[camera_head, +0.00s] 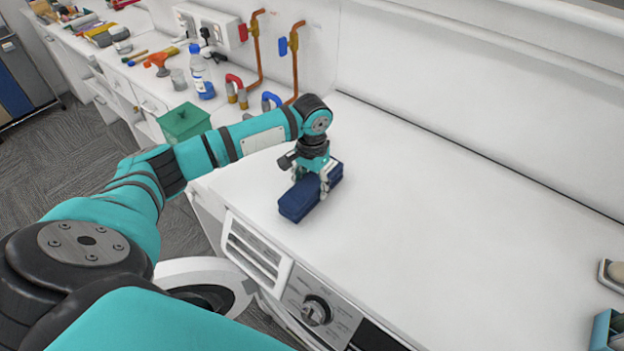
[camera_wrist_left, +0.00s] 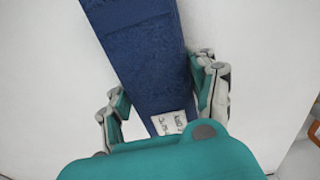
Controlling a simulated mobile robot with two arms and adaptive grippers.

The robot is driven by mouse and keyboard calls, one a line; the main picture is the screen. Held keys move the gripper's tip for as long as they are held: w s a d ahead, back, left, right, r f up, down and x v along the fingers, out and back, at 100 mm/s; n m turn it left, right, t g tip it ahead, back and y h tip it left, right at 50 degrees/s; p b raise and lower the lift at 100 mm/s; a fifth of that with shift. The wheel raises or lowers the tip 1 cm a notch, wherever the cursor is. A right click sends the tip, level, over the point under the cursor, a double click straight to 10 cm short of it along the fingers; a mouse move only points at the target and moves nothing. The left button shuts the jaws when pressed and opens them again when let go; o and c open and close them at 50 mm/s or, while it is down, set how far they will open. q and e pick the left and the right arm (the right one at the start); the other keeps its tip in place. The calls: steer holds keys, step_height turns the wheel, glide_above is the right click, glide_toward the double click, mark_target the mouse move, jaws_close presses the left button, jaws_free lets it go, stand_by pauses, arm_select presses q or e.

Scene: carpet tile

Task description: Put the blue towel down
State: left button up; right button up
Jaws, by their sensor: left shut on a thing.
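The blue towel (camera_head: 300,201) is a folded dark blue bundle at the white worktop (camera_head: 420,200), near its front left edge above the washing machine. My left gripper (camera_head: 311,183) points down over it with its fingers on either side. In the left wrist view the towel (camera_wrist_left: 146,50) runs between the two fingers (camera_wrist_left: 163,105), and a white label shows near its lower end. The left gripper is shut on the towel. I cannot tell whether the towel's underside touches the worktop. My right gripper is out of view.
The washing machine's round door (camera_head: 205,278) stands open below the worktop. A blue container (camera_head: 606,330) is at the far right. The worktop's middle is clear.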

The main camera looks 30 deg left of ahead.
mark_target(312, 180)
arm_select(q)
steer(key=shift+f, duration=0.1)
steer(key=o, duration=1.3)
steer(key=shift+f, duration=0.1)
steer(key=shift+o, duration=0.2)
step_height(312, 180, up, 12)
steer(key=b, duration=0.4)
steer(key=shift+f, duration=0.2)
steer(key=shift+r, duration=0.4)
steer(key=shift+f, duration=0.1)
